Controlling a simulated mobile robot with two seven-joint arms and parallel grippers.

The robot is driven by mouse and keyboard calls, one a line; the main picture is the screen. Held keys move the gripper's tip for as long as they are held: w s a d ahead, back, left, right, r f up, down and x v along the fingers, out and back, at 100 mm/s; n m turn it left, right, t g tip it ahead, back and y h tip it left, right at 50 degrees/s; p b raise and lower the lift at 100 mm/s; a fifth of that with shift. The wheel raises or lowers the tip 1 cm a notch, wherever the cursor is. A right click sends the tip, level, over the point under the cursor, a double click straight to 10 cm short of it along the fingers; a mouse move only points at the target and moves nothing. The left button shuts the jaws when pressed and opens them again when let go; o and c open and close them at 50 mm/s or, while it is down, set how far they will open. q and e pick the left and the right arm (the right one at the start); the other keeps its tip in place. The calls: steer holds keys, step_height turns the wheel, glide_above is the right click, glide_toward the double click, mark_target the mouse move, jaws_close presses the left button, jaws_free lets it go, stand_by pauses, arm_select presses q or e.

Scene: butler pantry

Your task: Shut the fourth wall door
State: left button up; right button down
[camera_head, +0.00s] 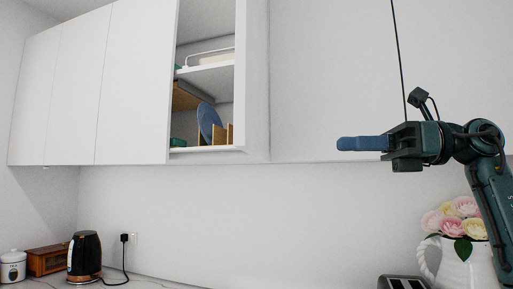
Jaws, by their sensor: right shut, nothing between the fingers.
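The white wall cabinet has several flat doors. The doors at the left (77,88) are closed. To their right, one compartment (208,100) stands open. A pale upright panel (254,85) borders the opening on its right and looks like the open door, seen at a steep angle. A wide white panel (330,75) continues to the right of it. My right gripper (343,143) is shut and empty, its fingers pointing left in front of this wide panel's lower part. I cannot tell whether it touches anything. My left gripper is not in view.
The open compartment holds a blue plate (209,120) in a wooden rack. Below stand a black kettle (84,257), a wooden box (47,260), a white canister (13,267), a toaster (404,283) and a flower-filled white pitcher (462,265).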

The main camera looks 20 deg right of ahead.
mark_target(251, 143)
steer(key=p+x, duration=0.2)
steer(key=x, duration=1.1)
steer(key=shift+a+r+p, duration=0.15)
steer(key=shift+a+p, duration=0.15)
steer(key=shift+p, duration=0.1)
